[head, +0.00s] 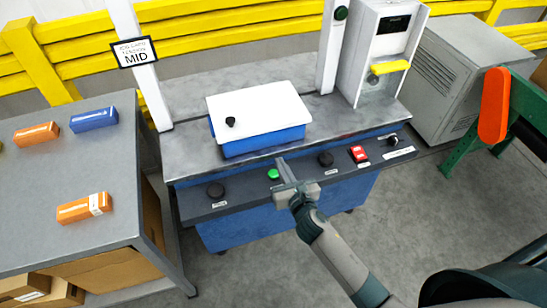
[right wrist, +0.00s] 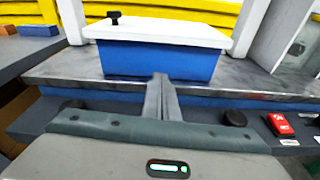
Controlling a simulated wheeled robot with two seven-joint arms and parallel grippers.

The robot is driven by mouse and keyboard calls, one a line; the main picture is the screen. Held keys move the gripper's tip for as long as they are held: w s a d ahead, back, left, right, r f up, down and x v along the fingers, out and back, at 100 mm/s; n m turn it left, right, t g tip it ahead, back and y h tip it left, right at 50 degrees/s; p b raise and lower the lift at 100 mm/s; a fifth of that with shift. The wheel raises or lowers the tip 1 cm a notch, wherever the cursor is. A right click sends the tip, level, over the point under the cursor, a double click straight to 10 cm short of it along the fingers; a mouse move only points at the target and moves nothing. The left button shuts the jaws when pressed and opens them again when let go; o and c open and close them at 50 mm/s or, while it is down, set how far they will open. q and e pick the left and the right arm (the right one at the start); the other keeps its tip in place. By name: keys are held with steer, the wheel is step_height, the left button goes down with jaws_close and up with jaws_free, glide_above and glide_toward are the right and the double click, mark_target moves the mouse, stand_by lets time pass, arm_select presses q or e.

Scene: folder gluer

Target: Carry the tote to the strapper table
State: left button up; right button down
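The tote (head: 262,138) is a blue box with a white lid and a black knob (head: 231,122) near the lid's left front. It rests upright on the grey top of the strapper table (head: 185,152), between two white posts. The tote also shows in the right wrist view (right wrist: 155,62). My right gripper (head: 283,170) is at the table's front edge, above the control panel and in front of the tote. In the right wrist view its fingers (right wrist: 160,92) are together with nothing visible between them. My left gripper is out of view.
The front panel has black knobs, a green button (head: 273,174) and a red switch (head: 358,153). A white post carries a sign (head: 134,52) reading MID. A white unit (head: 385,45) stands at the table's right. A side table (head: 60,160) holds orange and blue boxes.

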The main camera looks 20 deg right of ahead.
steer(key=shift+w+a+r+n, duration=0.1)
steer(key=shift+r+n, duration=0.1)
steer(key=shift+r, duration=0.25)
steer(key=shift+w+a+r+n, duration=0.1)
steer(key=shift+r+n, duration=0.1)
steer(key=shift+r, duration=0.2)
steer(key=shift+f, duration=0.1)
steer(key=b, duration=0.5)
glide_toward(266, 142)
steer(key=shift+w, duration=0.25)
steer(key=shift+w+f+b, duration=0.2)
steer(key=shift+w+b, duration=0.05)
steer(key=shift+w, duration=0.8)
steer(key=shift+w+f+b, duration=0.2)
steer(key=shift+w+b, duration=0.05)
steer(key=shift+w, duration=0.75)
steer(key=shift+w, duration=0.1)
